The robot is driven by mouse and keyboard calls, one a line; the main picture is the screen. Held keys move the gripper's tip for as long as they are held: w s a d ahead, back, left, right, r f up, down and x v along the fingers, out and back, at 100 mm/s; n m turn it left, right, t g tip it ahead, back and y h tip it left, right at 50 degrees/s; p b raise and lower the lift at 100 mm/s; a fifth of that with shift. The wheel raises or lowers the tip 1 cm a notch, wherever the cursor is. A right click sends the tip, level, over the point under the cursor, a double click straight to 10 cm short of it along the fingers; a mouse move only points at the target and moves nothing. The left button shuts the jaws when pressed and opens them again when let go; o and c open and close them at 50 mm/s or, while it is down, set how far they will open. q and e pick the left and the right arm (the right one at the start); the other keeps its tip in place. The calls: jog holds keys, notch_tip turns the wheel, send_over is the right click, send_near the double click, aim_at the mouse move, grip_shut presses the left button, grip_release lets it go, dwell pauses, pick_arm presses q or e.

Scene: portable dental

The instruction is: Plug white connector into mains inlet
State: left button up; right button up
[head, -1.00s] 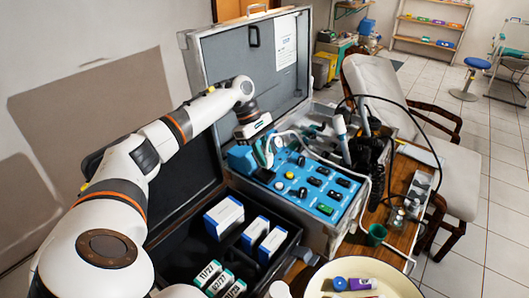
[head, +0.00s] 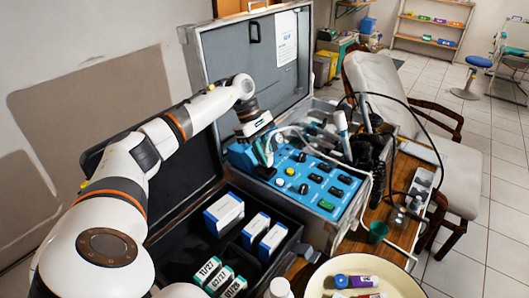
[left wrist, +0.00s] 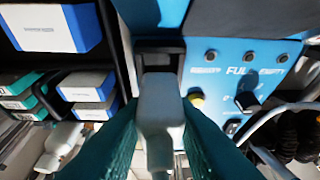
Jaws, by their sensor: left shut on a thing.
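My left gripper (head: 263,150) is at the left end of the blue control panel (head: 296,190), inside the grey metal case. In the left wrist view its green fingers (left wrist: 160,128) are shut on the white connector (left wrist: 160,100). The connector's front end is at the black mains inlet (left wrist: 160,54) on the blue panel, lined up with it. I cannot tell how deep it sits in the inlet. In the head view the gripper mostly hides the connector and the inlet. A white cable (head: 295,130) runs from the gripper area over the panel. My right gripper is not in view.
A black tray (head: 180,228) with white-and-blue boxes (head: 224,213) and green-and-white boxes lies in front of the panel. Black hoses and handpieces (head: 343,125) stand right of the panel. A cream bowl (head: 408,283) and a green cup (head: 377,232) are at the lower right.

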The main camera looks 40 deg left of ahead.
pick_arm(q)
jog(key=shift+f+b, duration=0.85)
jog(key=shift+f, duration=0.25)
jog(key=shift+f+b, duration=0.7)
dwell(0.9)
